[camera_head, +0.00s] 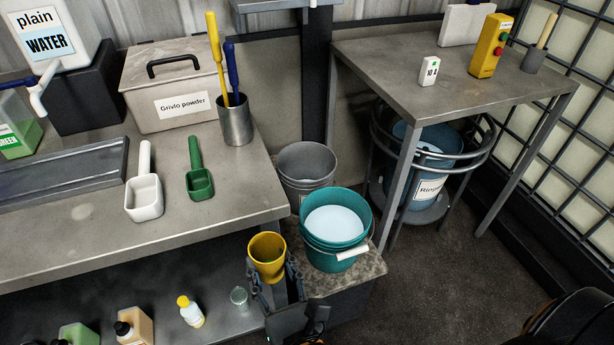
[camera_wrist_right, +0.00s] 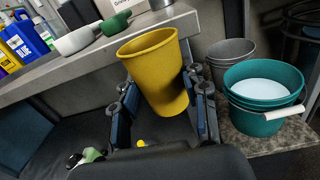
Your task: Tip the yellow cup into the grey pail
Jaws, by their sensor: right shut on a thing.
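The yellow cup (camera_head: 267,256) is held in my right gripper (camera_head: 275,285), between its two dark fingers. It stands nearly upright in the head view and also shows large in the wrist view (camera_wrist_right: 155,75), a little tilted there. My right gripper (camera_wrist_right: 163,108) is shut on it. The grey pail (camera_head: 306,168) stands behind the teal bucket, partly hidden by it; it also shows in the wrist view (camera_wrist_right: 231,55). The cup is in front of and left of the pail, apart from it. The inside of the cup looks empty or its contents cannot be told. My left gripper is not in view.
A teal bucket (camera_head: 319,243) with pale liquid stands on a stone block (camera_head: 365,272) right of the cup. The metal bench (camera_head: 235,190) carries white and green scoops and a grey box (camera_head: 175,75). Bottles stand on the lower shelf.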

